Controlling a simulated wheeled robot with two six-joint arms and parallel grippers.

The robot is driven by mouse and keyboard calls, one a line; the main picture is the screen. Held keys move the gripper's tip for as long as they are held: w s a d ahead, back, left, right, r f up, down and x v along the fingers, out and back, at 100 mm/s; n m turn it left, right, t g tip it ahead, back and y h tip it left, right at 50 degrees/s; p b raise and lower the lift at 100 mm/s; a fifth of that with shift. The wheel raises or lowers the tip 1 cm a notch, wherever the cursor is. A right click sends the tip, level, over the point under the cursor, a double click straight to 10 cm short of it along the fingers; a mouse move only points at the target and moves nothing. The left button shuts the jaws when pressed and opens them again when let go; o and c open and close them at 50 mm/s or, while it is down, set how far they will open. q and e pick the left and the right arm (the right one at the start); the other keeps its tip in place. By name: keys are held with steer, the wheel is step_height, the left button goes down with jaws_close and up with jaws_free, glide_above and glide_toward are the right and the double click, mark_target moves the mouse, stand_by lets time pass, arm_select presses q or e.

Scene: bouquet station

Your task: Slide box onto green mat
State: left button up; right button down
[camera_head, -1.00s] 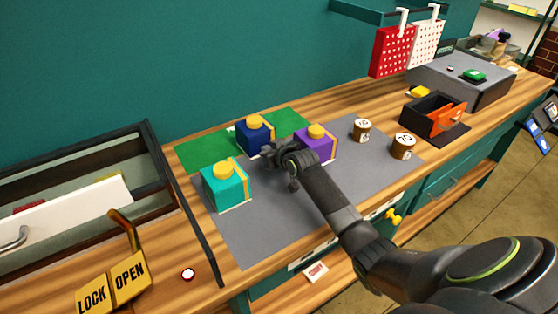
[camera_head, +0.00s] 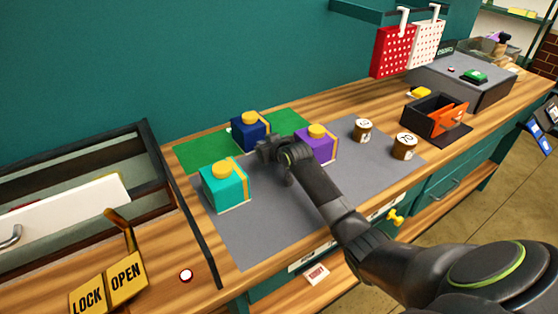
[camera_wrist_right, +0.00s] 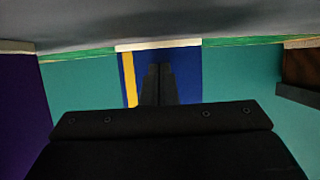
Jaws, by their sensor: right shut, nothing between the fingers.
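The blue box (camera_head: 246,135) with a yellow knob on top stands upright at the back, over the green mat (camera_head: 197,152); its front bottom edge is hidden by my gripper. My right gripper (camera_head: 264,152) is shut and empty, low in front of the blue box's near face. In the right wrist view the shut fingers (camera_wrist_right: 158,85) point at the blue box (camera_wrist_right: 187,75) and overlap its face; I cannot tell if they touch. That view appears upside down, with the green mat (camera_wrist_right: 80,55) as a thin strip. My left gripper is out of view.
A teal box (camera_head: 222,190) stands front left and a purple box (camera_head: 318,148) right of my gripper, both near the grey mat (camera_head: 265,225). Two small round jars (camera_head: 404,148) stand farther right. A framed drawer (camera_head: 150,140) borders the left side.

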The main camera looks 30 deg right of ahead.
mark_target(258, 139)
steer(key=shift+w+b, duration=0.75)
steer(key=shift+w, duration=0.35)
steer(key=shift+w+a+b, duration=0.1)
steer(key=shift+w+b, duration=0.5)
steer(key=shift+r+p, duration=0.1)
steer(key=shift+p, duration=0.2)
steer(key=shift+s+r+p, duration=0.25)
steer(key=shift+s+p, duration=0.25)
steer(key=shift+p, duration=0.25)
steer(key=p+v, duration=0.4)
steer(key=p, duration=0.1)
steer(key=shift+s+f, duration=0.1)
steer(key=shift+s, duration=0.15)
steer(key=shift+s+p, duration=0.4)
steer(key=shift+p, duration=0.05)
